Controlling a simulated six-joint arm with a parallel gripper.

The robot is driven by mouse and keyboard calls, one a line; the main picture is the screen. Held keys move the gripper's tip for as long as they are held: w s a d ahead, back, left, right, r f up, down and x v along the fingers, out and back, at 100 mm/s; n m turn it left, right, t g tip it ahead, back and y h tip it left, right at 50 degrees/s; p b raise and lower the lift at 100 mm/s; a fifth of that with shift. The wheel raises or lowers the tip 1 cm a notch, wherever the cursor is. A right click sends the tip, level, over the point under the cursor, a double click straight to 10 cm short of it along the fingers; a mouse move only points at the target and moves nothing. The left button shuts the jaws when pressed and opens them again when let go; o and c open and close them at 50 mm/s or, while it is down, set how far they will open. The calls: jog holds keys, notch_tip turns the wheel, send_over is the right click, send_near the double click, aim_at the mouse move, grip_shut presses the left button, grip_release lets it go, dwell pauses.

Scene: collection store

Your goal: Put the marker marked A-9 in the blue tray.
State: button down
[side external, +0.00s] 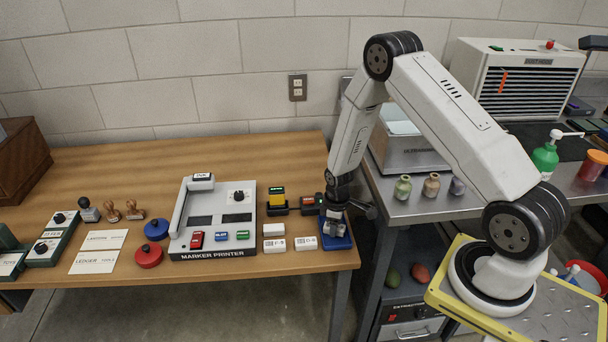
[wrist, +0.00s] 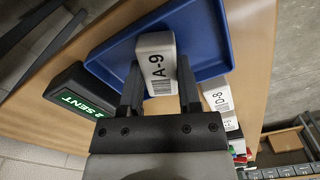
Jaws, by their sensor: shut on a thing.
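The marker marked A-9 (wrist: 156,64) is a small white block with a barcode, held between the two fingers of my gripper (wrist: 160,92) in the wrist view. My gripper (side external: 335,229) is over the blue tray (side external: 338,242) at the right end of the wooden table in the side view. In the wrist view the blue tray (wrist: 215,30) lies behind the marker. I cannot tell whether the marker touches the tray floor. In the side view the marker is hidden or too small to make out.
A marker marked D-8 (wrist: 217,98) lies beside the tray; it also shows in the side view (side external: 306,243). Another white marker (side external: 274,245) is left of it. A black box with green "2 SENT" display (wrist: 75,98) stands near the tray. The marker printer (side external: 214,252) is further left.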

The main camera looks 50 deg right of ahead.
jog(key=shift+f, duration=0.2)
jog(key=shift+c, duration=1.5)
grip_release()
jog(key=shift+r, duration=0.1)
notch_tip(320, 180, up, 12)
jog(key=shift+r, duration=0.1)
